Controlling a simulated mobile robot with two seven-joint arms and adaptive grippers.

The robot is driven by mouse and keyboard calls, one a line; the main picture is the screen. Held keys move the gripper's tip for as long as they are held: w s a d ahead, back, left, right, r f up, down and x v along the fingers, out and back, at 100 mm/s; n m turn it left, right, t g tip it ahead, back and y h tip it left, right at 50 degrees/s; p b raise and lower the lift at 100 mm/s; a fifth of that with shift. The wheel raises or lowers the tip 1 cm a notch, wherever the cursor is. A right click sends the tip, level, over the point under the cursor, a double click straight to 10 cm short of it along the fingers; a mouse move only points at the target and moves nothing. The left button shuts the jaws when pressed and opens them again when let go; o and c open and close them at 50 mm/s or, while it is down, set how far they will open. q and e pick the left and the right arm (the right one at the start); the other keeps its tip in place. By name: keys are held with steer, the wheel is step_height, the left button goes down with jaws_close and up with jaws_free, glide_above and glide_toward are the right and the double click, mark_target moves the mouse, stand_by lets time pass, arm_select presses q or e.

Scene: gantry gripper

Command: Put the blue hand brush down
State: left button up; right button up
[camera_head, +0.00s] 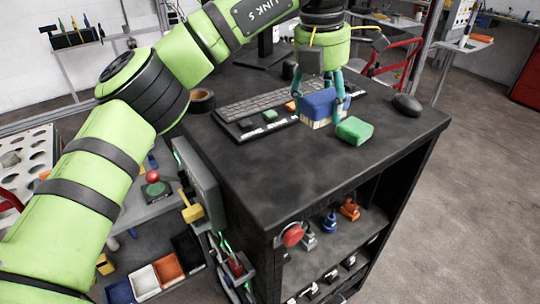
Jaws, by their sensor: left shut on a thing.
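The blue hand brush (317,106) has a blue top and pale bristles below. I cannot tell whether the bristles touch the desk. My right gripper is not in view.
A green block (354,130) sits just in front of the brush. A black keyboard (262,109) lies to its left and a black mouse (407,104) to its right. The front of the dark desk top (290,170) is clear.

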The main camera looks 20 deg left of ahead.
mark_target(267, 168)
arm_select(q)
steer(key=s+a, duration=0.1)
steer(key=s+a+f, duration=0.1)
steer(key=a, duration=0.1)
steer(key=s+a+f, duration=0.1)
steer(key=shift+a+f+p, duration=0.15)
steer(key=shift+f+p, duration=0.1)
steer(key=shift+p, duration=0.1)
steer(key=s+a+f, duration=0.1)
steer(key=s+a+f+p, duration=0.1)
steer(key=a, duration=0.1)
steer(key=s+a+f, duration=0.1)
steer(key=shift+a+f, duration=0.15)
steer(key=shift+a, duration=0.05)
steer(key=shift+f+p, duration=0.4)
steer(key=shift+p, duration=0.15)
step_height(267, 168, down, 3)
steer(key=shift+w+d+f+p, duration=0.1)
steer(key=shift+p, duration=0.6)
steer(key=shift+f, duration=0.2)
steer(key=o, duration=1)
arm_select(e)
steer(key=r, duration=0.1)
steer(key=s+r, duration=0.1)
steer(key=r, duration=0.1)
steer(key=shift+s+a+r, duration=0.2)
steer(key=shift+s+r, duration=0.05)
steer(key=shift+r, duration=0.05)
